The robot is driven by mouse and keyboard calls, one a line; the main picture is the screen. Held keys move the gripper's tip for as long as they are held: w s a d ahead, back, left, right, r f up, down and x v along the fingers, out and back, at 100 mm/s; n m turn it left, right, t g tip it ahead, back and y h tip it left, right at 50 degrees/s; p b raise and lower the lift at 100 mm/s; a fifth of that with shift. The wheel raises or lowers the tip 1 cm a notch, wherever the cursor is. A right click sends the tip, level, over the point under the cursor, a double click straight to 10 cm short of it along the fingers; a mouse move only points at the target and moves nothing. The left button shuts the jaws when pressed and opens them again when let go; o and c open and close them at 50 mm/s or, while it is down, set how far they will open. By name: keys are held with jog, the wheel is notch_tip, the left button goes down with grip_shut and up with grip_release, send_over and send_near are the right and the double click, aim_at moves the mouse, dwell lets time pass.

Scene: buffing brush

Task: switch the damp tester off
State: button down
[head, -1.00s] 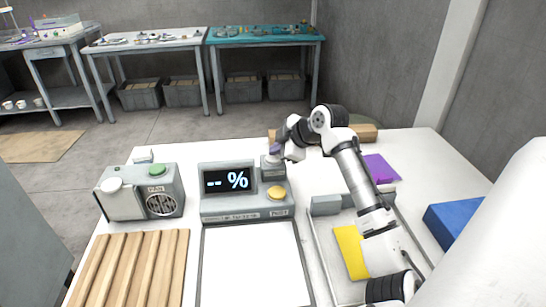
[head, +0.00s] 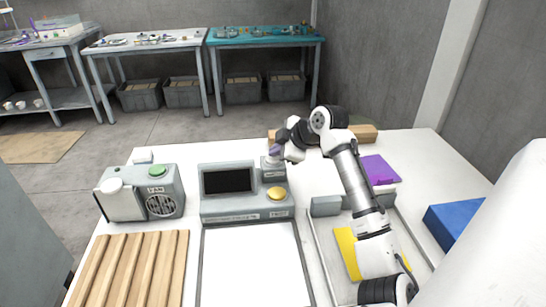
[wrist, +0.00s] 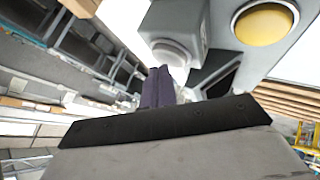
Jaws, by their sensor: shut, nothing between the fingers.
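The damp tester (head: 245,211) is a grey unit on the white table, with a dark, blank screen (head: 228,180) and a yellow button (head: 276,193) at its right. A raised block with a pale round knob (head: 271,161) stands at its back right corner. My gripper (head: 275,151) is shut and empty at the top of this block. In the wrist view the purple fingertips (wrist: 158,86) are together beside the pale knob (wrist: 171,54); I cannot tell whether they touch it. The yellow button (wrist: 264,24) shows up close at the upper right there.
A grey device with a green button (head: 157,171) and a fan grille stands left of the tester. A slatted wooden board (head: 130,268) lies front left. A white framed panel (head: 250,265) lies before the tester. Yellow, purple (head: 380,168) and blue (head: 455,224) pieces lie right.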

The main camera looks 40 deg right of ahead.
aim_at(277, 160)
jog(key=shift+r+p, duration=1.9)
jog(key=shift+r, duration=1.15)
jog(key=shift+s+f, duration=0.1)
jog(key=shift+s, duration=0.05)
